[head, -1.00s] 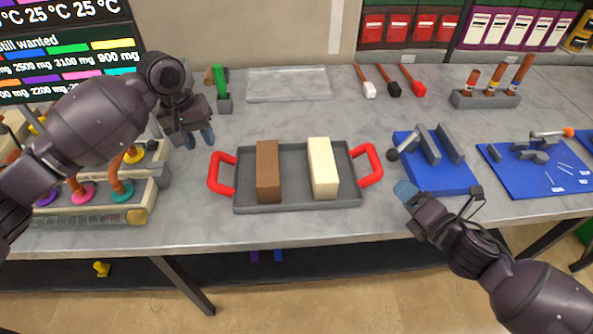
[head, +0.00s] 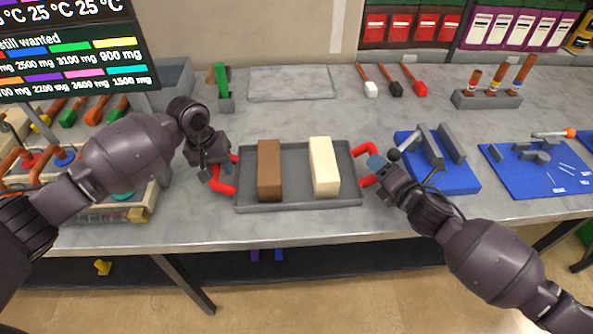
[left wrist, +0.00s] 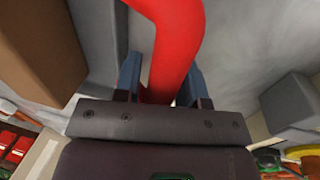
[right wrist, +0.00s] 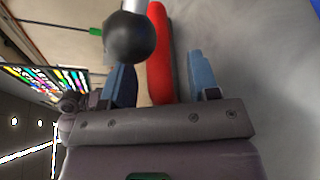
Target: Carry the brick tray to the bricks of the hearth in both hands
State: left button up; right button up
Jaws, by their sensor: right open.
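The grey brick tray (head: 298,202) lies on the bench with a brown brick (head: 269,170) on its left and a cream brick (head: 324,167) on its right. My left gripper (head: 214,170) is at the tray's left red handle (head: 222,187). In the left wrist view its fingers (left wrist: 162,85) stand open on either side of the red handle (left wrist: 178,40). My right gripper (head: 375,170) is at the right red handle (head: 364,149). In the right wrist view its open fingers (right wrist: 162,82) have the red handle (right wrist: 160,50) between them, with gaps.
A blue board with grey fixtures and a black ball-ended lever (head: 440,172) stands close right of my right gripper; the black ball (right wrist: 129,38) looms in the right wrist view. A rack of coloured parts (head: 125,205) is under my left arm. A clear slab (head: 290,83) lies behind the tray.

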pick_arm(q)
jog(key=shift+f, duration=0.15)
pick_arm(e)
jog(key=shift+w+a, duration=0.1)
jog(key=shift+w, duration=0.05)
pick_arm(q)
grip_shut()
pick_arm(e)
jog(key=c, duration=0.8)
grip_shut()
pick_arm(q)
jog(key=shift+w, duration=0.15)
pick_arm(e)
jog(key=shift+w+r, duration=0.1)
jog(key=shift+r, duration=0.1)
